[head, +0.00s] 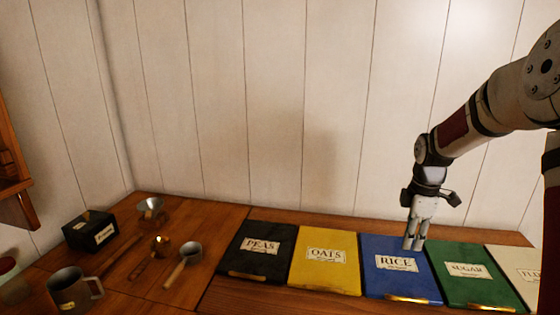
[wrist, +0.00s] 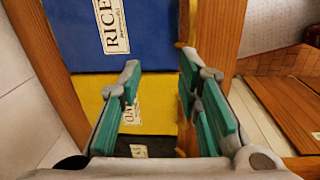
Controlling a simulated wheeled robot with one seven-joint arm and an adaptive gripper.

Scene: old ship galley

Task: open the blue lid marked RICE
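The blue lid (head: 385,262) marked RICE lies flat and shut in a row of coloured lids. A brass strip handle (head: 410,299) runs along its front edge. In the wrist view the blue lid (wrist: 150,45) fills the top, with its white RICE label turned sideways and part of the brass strip (wrist: 181,32) at its right edge. My gripper (head: 414,245) points down over the right rear part of the blue lid. In the wrist view my gripper (wrist: 160,75) has its teal-padded fingers spread apart with nothing between them. I cannot tell how high the fingertips are above the lid.
The yellow OATS lid (head: 322,272) and black PEAS lid (head: 255,262) lie to the left, the green SUGAR lid (head: 480,287) and a white lid (head: 518,262) to the right. A mug (head: 72,290), scoop and black box (head: 90,230) stand at left. A plank wall (head: 280,110) rises behind.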

